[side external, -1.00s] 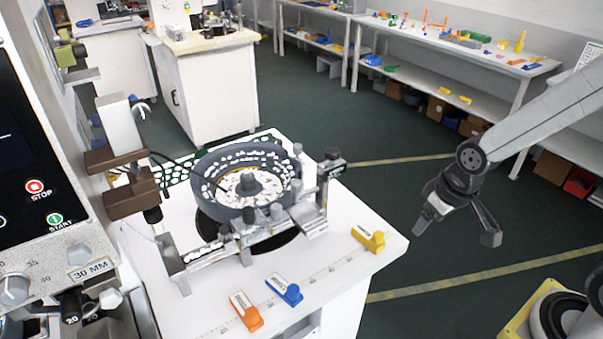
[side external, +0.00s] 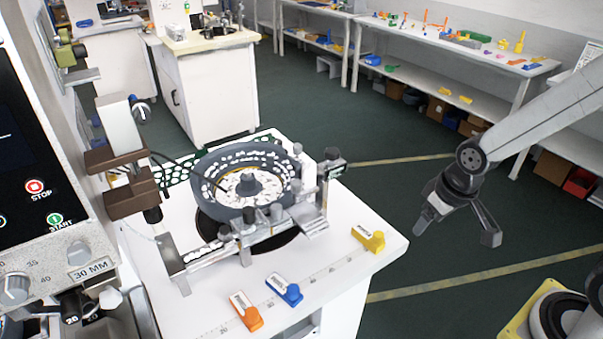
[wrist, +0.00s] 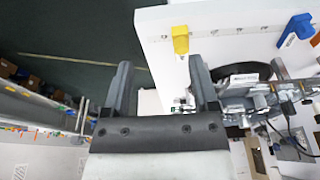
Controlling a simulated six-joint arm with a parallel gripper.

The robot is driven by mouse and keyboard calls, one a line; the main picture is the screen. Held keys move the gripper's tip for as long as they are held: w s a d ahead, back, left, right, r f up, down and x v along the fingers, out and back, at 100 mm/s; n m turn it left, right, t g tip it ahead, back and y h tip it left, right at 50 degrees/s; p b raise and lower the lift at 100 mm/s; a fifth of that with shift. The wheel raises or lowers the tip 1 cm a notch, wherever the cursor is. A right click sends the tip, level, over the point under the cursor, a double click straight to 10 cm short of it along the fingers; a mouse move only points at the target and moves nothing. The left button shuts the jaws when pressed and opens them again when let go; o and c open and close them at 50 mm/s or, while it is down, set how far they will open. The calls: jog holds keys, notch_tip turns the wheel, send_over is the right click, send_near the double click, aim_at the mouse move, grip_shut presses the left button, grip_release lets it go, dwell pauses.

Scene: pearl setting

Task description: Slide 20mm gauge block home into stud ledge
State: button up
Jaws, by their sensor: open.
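Three labelled blocks lie in a row along the front of the white table: orange (side external: 247,312), blue (side external: 285,291) and yellow (side external: 369,239). Their labels are too small to read, so I cannot tell which is the 20mm gauge block. The yellow block (wrist: 181,40) and blue block (wrist: 296,28) also show in the wrist view. I cannot identify the stud ledge with certainty. My gripper (side external: 456,232) is open and empty, right of the table and apart from every block. In the wrist view its spread fingers (wrist: 161,72) have nothing between them.
A round feeder bowl (side external: 247,172) of white pieces stands on the table (side external: 340,290), with a metal rail (side external: 235,246) before it. A control panel (side external: 55,230) with a "30 MM" label is at left. Open floor (side external: 430,260) lies right of the table.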

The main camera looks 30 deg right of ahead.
jog(key=m+g, duration=0.3)
send_over(251, 311)
notch_tip(251, 311, down, 3)
jog(key=shift+w, duration=0.15)
jog(key=shift+f, duration=1.3)
jog(key=shift+f, duration=0.1)
jog(key=shift+f, duration=2.5)
